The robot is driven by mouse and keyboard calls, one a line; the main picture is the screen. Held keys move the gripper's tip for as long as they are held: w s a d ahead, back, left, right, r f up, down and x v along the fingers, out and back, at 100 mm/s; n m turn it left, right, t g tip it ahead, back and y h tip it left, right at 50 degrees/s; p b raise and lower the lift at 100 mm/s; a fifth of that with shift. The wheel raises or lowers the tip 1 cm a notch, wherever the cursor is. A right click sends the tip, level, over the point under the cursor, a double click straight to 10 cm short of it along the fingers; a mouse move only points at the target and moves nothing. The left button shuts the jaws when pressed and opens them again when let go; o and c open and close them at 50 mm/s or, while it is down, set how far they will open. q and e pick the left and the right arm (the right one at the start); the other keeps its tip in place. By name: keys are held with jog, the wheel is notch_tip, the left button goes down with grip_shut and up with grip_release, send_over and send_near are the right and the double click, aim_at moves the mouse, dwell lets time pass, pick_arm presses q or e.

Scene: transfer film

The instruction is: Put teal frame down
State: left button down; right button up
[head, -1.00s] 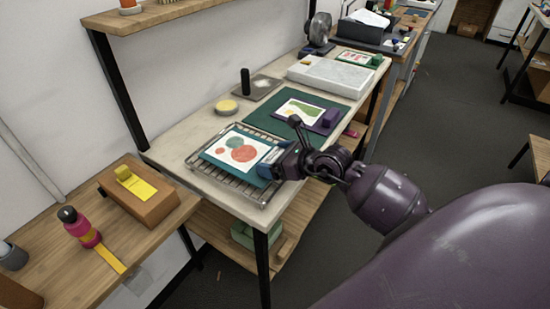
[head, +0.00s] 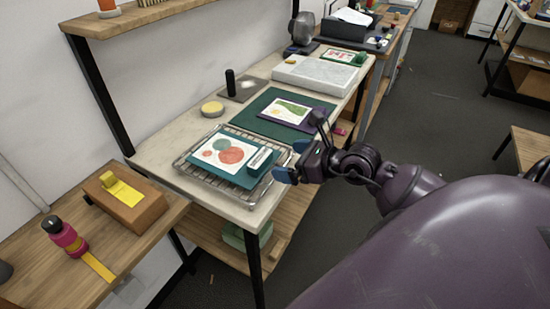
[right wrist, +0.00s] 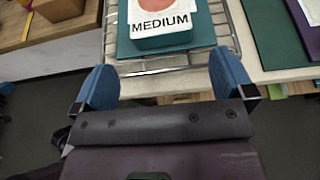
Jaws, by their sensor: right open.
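The teal frame (head: 239,175) lies flat on a wire rack (head: 212,182) on the pale worktop. It bears a white print with red and green circles, and a raised teal block with a white label at its right end. In the right wrist view the teal frame (right wrist: 203,25) is ahead of the fingers, and its label reads "MEDIUM". My right gripper (head: 291,161) is open and empty, just right of the frame and apart from it. Its blue fingers (right wrist: 165,80) stand wide apart in the wrist view. My left gripper is not in view.
Behind the rack, a purple frame (head: 292,122) lies on a dark green mat (head: 262,128). A yellow round tub (head: 212,109) and a black-handled tool (head: 230,83) stand near the wall. A lower wooden bench with a brown box (head: 125,212) is at left. Open floor lies to the right.

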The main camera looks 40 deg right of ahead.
jog(key=s+a+f+n+h, duration=0.1)
jog(key=s+a+f+n, duration=0.1)
jog(key=s+f+n, duration=0.2)
jog(key=s+a+f+n+h, duration=0.2)
jog(key=f+n, duration=0.8)
jog(key=n, duration=0.7)
jog(key=s+a+f+n+g+h, duration=0.1)
jog(key=s+a+f+n+h, duration=0.1)
jog(key=s+f+n, duration=0.4)
jog(key=a+f+n, duration=0.1)
jog(key=n, duration=0.4)
jog(key=shift+s+a+f+n, duration=0.15)
jog(key=shift+s+a+n, duration=0.1)
jog(key=shift+a+n, duration=0.1)
